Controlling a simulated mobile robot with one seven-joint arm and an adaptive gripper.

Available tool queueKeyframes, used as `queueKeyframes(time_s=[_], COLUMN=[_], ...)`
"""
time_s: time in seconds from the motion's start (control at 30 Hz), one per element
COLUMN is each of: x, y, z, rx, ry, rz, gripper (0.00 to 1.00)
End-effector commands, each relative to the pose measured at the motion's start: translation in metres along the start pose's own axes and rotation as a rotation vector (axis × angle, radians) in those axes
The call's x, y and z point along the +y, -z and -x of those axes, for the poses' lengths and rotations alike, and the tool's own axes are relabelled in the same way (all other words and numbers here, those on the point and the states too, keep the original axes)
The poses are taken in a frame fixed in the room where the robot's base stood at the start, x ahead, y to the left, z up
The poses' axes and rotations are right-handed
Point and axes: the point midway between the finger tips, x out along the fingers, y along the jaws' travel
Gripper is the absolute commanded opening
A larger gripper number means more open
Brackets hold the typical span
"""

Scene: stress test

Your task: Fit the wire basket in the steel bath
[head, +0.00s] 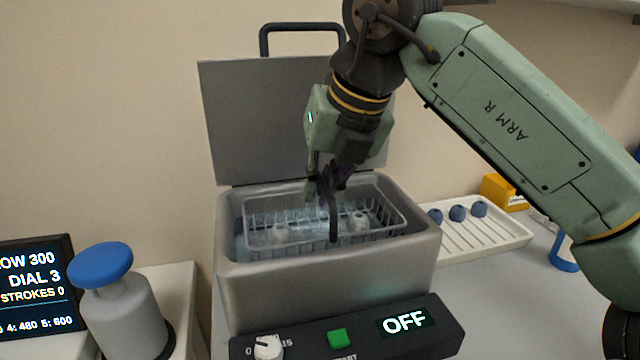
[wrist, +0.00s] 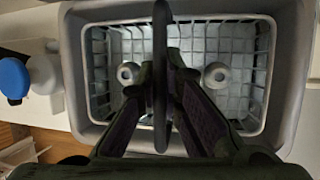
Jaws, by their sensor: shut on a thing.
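The wire basket (head: 390,212) sits inside the opening of the steel bath (head: 320,285), its rim close to the level of the bath's rim. Two pale round pieces (head: 358,221) are in the basket. The basket also shows in the wrist view (wrist: 262,75), inside the grey bath rim (wrist: 290,60). My gripper (head: 325,190) is over the middle of the basket, shut on its dark upright handle (head: 333,220). In the wrist view the handle (wrist: 160,60) runs between my fingers. Whether the basket rests on the bath's floor or supports is hidden.
The bath's lid (head: 260,120) stands open behind. The control panel (head: 365,335) in front reads OFF. A blue-topped bottle (head: 115,310) and a display (head: 35,290) stand at left. A white rack (head: 480,235) with blue caps lies at right.

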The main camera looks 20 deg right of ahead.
Motion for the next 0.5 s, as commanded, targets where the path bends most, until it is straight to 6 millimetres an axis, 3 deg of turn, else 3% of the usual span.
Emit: queueKeyframes(time_s=[0.5], x=[-0.0016], y=[0.0031], z=[-0.0076], rx=[-0.001], ry=[0.000], rz=[0.000], gripper=[0.00])
